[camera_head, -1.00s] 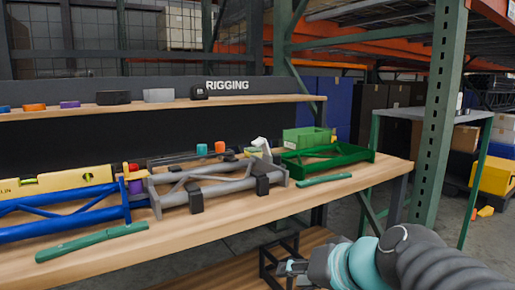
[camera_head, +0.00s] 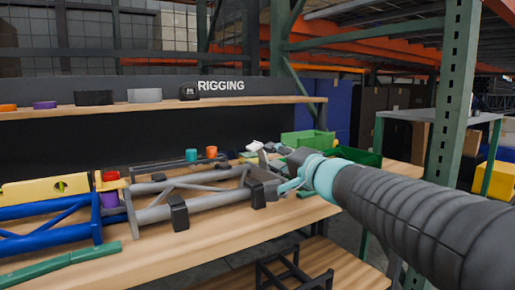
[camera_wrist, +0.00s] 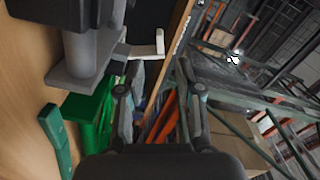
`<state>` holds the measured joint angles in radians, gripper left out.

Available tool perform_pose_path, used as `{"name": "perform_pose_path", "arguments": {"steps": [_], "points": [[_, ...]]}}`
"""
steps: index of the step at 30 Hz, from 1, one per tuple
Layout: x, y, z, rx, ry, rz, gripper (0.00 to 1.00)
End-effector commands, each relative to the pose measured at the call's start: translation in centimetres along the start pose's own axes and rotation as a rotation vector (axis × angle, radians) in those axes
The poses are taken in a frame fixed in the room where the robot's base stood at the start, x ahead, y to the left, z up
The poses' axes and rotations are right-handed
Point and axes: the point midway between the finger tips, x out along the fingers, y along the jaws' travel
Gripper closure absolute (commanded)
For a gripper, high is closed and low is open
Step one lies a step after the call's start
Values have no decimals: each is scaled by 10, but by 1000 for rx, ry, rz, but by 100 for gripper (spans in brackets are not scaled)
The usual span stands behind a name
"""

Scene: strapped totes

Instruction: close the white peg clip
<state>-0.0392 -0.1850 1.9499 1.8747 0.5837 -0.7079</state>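The white peg clip (camera_head: 256,146) stands up at the right end of the grey tubular frame (camera_head: 205,196) on the bench. In the wrist view, the white clip (camera_wrist: 150,48) shows as an L-shaped arm ahead of the fingers, near the left fingertip. My gripper (camera_head: 280,178) is beside the right end of the grey frame, close to the clip. In the wrist view my gripper (camera_wrist: 159,68) is open, with nothing visible between its fingers. The clip's base is partly hidden in the head view, and I cannot tell whether a finger touches it.
A blue frame (camera_head: 50,225) and green bar (camera_head: 62,262) lie at left. A shelf (camera_head: 130,107) with small items runs above the bench. Black blocks support the grey frame.

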Motion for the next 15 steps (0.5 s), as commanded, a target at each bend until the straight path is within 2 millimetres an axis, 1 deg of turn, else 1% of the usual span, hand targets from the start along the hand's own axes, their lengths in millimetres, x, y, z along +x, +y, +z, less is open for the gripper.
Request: {"name": "perform_pose_path", "arguments": {"steps": [1,9,15], "points": [[11,-1,1,2,-5,0,65],[61,-1,1,1,-3,1,65],[90,-1,0,0,-2,1,65]]}}
